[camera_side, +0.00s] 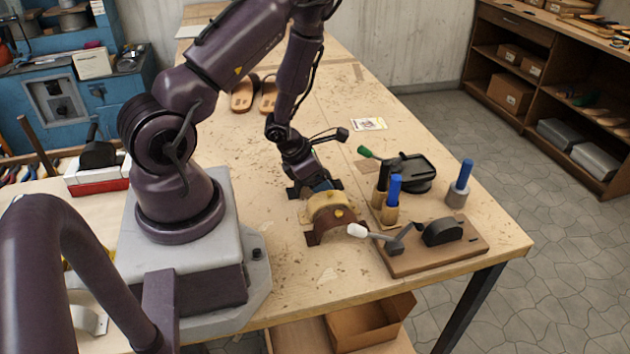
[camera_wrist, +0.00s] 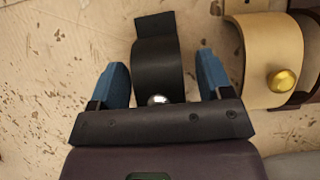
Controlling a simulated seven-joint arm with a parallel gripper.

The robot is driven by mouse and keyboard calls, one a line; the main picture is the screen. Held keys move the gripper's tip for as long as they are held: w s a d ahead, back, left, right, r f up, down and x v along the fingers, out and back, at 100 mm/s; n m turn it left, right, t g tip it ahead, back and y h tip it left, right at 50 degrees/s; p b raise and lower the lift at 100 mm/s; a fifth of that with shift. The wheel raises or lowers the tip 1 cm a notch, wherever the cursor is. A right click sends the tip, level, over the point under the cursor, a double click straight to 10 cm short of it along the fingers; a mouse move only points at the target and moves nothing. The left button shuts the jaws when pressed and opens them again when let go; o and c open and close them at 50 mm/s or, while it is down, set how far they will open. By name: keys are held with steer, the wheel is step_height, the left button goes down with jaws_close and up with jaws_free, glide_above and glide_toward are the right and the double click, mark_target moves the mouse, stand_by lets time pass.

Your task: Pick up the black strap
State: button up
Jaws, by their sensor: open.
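The black strap (camera_wrist: 157,68) is an arched band with a flat end and a silver stud, standing on the wooden table in the wrist view. My gripper (camera_wrist: 162,60) is open, with one blue finger on each side of the strap. A gap shows on both sides, and the strap's near end is hidden behind the gripper body. In the side view my gripper (camera_side: 318,187) is low over the table, and I cannot clearly make out the black strap there.
A tan strap (camera_wrist: 262,55) with a brass stud stands close right of my gripper, with a brown strap (camera_side: 328,228) beside it. A lever tool on a wooden board (camera_side: 435,255) and blue-handled tools (camera_side: 393,190) stand further right. The table left of the strap is clear.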

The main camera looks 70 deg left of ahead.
steer(key=c, duration=1.1)
steer(key=shift+o, duration=0.2)
steer(key=shift+r, duration=0.1)
step_height(320, 180, up, 18)
steer(key=w+d+m+g, duration=0.4)
steer(key=d+m, duration=0.5)
steer(key=m, duration=0.9)
steer(key=w+d+m+g, duration=0.5)
steer(key=d+m+g, duration=0.3)
steer(key=m, duration=1)
steer(key=shift+d+r, duration=0.15)
steer(key=shift+d, duration=0.75)
